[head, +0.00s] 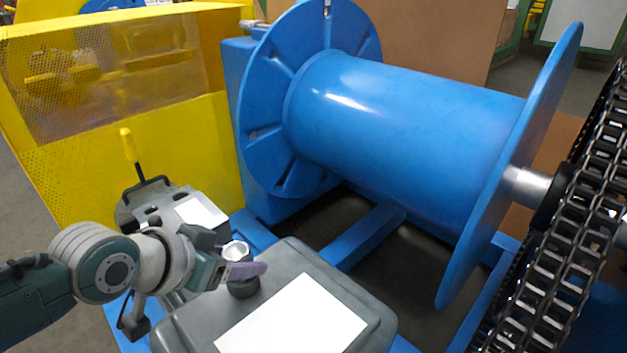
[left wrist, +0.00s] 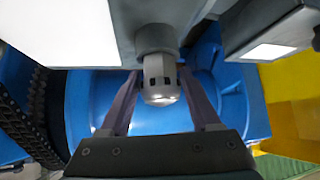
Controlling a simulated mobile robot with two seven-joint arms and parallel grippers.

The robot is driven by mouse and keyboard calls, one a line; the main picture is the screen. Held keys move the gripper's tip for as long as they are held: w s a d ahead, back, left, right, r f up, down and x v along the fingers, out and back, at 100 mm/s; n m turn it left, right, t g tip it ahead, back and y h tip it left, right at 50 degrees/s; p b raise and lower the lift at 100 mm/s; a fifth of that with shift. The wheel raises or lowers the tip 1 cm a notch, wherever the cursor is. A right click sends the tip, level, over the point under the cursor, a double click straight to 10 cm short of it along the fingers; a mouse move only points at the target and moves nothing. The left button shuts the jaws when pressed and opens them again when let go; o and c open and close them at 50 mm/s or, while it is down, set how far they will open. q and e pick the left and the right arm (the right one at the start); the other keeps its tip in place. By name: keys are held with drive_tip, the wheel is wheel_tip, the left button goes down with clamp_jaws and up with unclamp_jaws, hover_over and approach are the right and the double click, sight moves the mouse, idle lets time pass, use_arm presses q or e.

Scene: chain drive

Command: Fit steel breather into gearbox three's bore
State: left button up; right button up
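The steel breather (head: 236,251) is a short bright metal cap. It stands upright at the dark round bore boss (head: 243,287) on the near gearbox (head: 375,300), whose lid has a white label. In the left wrist view, the slotted breather (left wrist: 160,80) meets the dark boss (left wrist: 156,38) end to end, upside down in the picture. How deep it sits is hidden. My left gripper (head: 240,268) has its purple fingers on both sides of the breather. In the left wrist view, narrow gaps show between fingers and breather, so the gripper (left wrist: 160,78) looks open. My right gripper is not in view.
A second grey gearbox (head: 135,212) with a white label stands behind my left arm. A large blue drum (head: 410,120) rises behind the near gearbox. A heavy chain (head: 555,270) runs at the right. A yellow guard (head: 95,165) is at the back left.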

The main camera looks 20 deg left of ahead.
use_arm(q)
drive_tip(key=shift+o, duration=1.2)
drive_tip(key=shift+s, duration=0.1)
drive_tip(key=p+v, duration=0.5)
drive_tip(key=v, duration=0.4)
drive_tip(key=shift+s+r+p, duration=0.2)
drive_tip(key=shift+r+p, duration=0.1)
drive_tip(key=shift+r, duration=0.05)
drive_tip(key=shift+a, duration=0.1)
drive_tip(key=s+d+r+g+p, duration=0.2)
drive_tip(key=s+r+p, duration=0.3)
drive_tip(key=r+p, duration=0.55)
drive_tip(key=s+d+r+g+p, duration=0.2)
drive_tip(key=s+d+r+p, duration=0.15)
drive_tip(key=r+p, duration=0.7)
drive_tip(key=s+d+r+g+p, duration=0.15)
drive_tip(key=s+r+p, duration=0.45)
drive_tip(key=r, duration=0.8)
wheel_tip(320, 180, up, 34)
drive_tip(key=p, duration=3.4)
drive_tip(key=shift+w+y+p, duration=0.3)
drive_tip(key=shift+w+y, duration=0.05)
drive_tip(key=shift+y, duration=0.05)
